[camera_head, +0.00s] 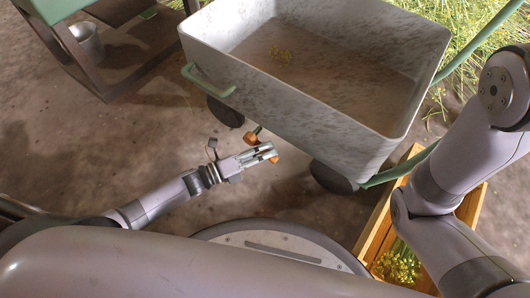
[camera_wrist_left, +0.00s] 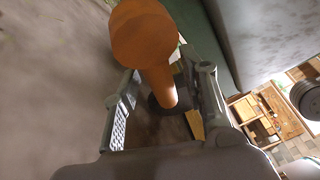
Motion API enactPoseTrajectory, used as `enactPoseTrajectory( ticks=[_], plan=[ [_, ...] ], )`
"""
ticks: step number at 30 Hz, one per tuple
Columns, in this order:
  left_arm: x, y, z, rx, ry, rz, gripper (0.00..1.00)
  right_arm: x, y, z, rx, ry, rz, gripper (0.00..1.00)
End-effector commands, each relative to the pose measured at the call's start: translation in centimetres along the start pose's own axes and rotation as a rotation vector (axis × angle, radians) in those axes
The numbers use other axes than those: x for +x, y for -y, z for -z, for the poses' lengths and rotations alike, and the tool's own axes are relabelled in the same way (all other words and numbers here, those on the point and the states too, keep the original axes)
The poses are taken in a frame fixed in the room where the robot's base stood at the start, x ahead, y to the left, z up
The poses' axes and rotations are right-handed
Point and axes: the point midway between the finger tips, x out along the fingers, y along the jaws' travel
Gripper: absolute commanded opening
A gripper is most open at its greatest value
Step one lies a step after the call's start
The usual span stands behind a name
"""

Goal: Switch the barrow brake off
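The grey, speckled barrow (camera_head: 300,105) stands in the upper middle of the head view. An orange brake lever (camera_head: 250,138) on a dark green stem sticks out below its near side. My left gripper (camera_head: 268,152) is at this lever, and orange shows on both sides of its fingers. In the left wrist view the orange lever (camera_wrist_left: 150,45) runs between the two fingers of the left gripper (camera_wrist_left: 165,108), which stand apart. A gap shows at the left finger; contact at the right finger is unclear. My right arm shows at the right, but its gripper is out of sight.
A wooden crate (camera_head: 374,236) with yellow-flowered herbs (camera_head: 397,265) stands on the ground at the lower right, under my right arm. A green-topped table (camera_head: 55,12) and a bucket (camera_head: 88,42) are at the upper left. Bare ground lies left of the barrow.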

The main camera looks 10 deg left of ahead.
Motion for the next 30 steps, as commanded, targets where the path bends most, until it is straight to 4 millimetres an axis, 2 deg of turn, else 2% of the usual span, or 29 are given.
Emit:
enactPoseTrajectory(
  ticks=[9, 27, 30],
  plan=[
    [0.34, 0.04, 0.01, -0.001, 0.000, 0.000, 0.40, -0.09, 0.03, 0.05, 0.000, -0.001, 0.000, 0.35],
    [0.30, 0.02, 0.02, -0.001, 0.000, 0.000, 0.00, -0.10, 0.03, 0.04, 0.000, 0.000, 0.000, 0.35],
    [0.30, 0.01, 0.01, -0.001, 0.000, -0.001, 0.00, -0.10, 0.03, 0.04, 0.000, 0.000, 0.000, 0.35]
  ],
)
